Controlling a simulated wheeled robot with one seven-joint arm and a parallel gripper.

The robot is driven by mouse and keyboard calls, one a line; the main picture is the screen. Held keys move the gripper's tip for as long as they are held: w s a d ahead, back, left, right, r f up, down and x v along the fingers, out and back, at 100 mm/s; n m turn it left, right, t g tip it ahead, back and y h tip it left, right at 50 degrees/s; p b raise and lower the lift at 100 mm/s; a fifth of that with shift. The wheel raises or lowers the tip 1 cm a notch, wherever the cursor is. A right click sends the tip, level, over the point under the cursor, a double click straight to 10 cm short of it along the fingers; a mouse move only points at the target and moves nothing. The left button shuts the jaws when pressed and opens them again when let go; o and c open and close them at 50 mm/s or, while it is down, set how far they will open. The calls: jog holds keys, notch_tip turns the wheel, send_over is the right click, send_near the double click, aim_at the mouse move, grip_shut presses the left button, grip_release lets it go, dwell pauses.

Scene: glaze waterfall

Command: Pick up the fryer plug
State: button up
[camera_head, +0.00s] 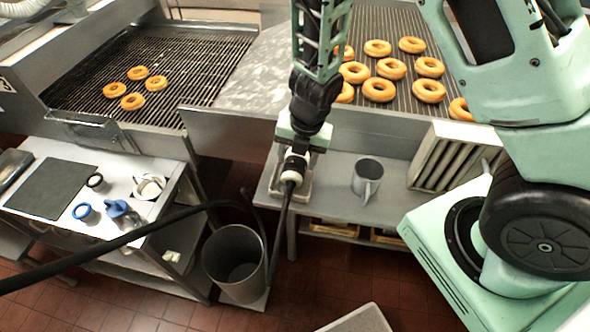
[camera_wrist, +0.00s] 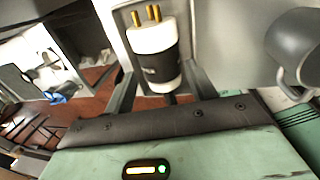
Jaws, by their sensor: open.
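The fryer plug (camera_wrist: 155,50) is white with a black band and brass pins, and shows large in the wrist view. In the head view the plug (camera_head: 294,170) is at the small grey table, with a black cable running down from it. My gripper (camera_wrist: 160,75) is open, with one finger on each side of the plug in the wrist view. In the head view my gripper (camera_head: 302,140) is right above the plug and partly hides it. I cannot tell whether the fingers touch it.
A grey mug (camera_head: 367,178) stands on the grey table (camera_head: 330,190), right of the plug. A slatted metal filter (camera_head: 452,162) leans farther right. A grey bin (camera_head: 234,258) stands on the floor to the left. Doughnuts (camera_head: 390,68) lie on the racks behind.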

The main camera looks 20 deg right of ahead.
aim_at(296, 163)
jog(key=f, duration=0.1)
jog(key=f+b, duration=0.1)
jog(key=f, duration=0.1)
jog(key=shift+w+a+f, duration=0.15)
jog(key=shift+a+f, duration=0.1)
jog(key=shift+f, duration=0.1)
jog(key=shift+r, duration=0.15)
jog(key=c, duration=1)
